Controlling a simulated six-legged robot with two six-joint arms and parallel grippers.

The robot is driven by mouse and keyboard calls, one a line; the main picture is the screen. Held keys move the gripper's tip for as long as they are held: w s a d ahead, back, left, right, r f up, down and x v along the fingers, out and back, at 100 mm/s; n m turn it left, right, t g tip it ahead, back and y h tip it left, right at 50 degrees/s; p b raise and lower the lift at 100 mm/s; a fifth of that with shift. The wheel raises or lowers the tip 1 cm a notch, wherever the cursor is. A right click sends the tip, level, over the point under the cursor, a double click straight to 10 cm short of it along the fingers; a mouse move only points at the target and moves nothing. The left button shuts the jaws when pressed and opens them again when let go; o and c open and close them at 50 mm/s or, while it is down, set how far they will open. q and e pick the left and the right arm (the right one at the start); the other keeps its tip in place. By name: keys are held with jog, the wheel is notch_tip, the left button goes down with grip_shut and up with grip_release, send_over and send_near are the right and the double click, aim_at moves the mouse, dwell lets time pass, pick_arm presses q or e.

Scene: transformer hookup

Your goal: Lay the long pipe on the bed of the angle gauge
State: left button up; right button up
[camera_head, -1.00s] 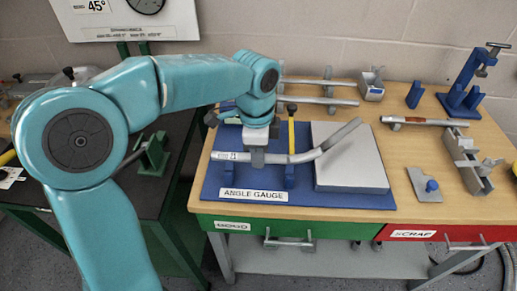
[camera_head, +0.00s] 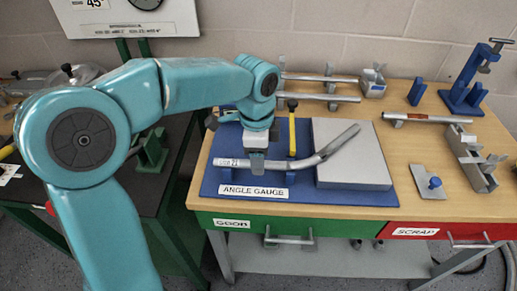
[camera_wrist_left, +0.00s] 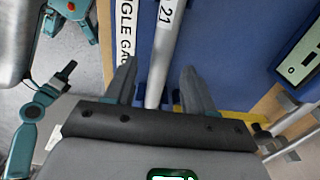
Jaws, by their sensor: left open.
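The long pipe (camera_head: 306,161), a grey tube bent upward near its right end, lies along the blue angle gauge (camera_head: 207,184). Its straight left part carries a white tag reading 21. Its bent end extends over the grey plate (camera_head: 350,168). In the wrist view the pipe (camera_wrist_left: 166,50) runs between the fingers of my left gripper (camera_wrist_left: 158,82), which is open with gaps beside the tube. In the head view my left gripper (camera_head: 257,165) is low over the pipe's left half and hides part of it. I cannot tell whether the gauge supports touch the pipe everywhere. My right gripper is not in view.
A yellow upright (camera_head: 292,136) stands just behind the pipe. Other pipes (camera_head: 320,97) lie on racks at the back of the wooden table. Grey blocks and a blue clamp stand (camera_head: 468,85) are at the right. Green GOOD and red SCRAP drawers (camera_head: 415,231) line the front.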

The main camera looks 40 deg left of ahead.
pick_arm(q)
notch_tip(320, 180, up, 16)
jog(key=p, duration=0.3)
jog(key=shift+s+a+r, duration=0.15)
jog(key=shift+s+a, duration=0.05)
jog(key=shift+s, duration=0.05)
jog(key=shift+s+d, duration=0.1)
dwell(0.3)
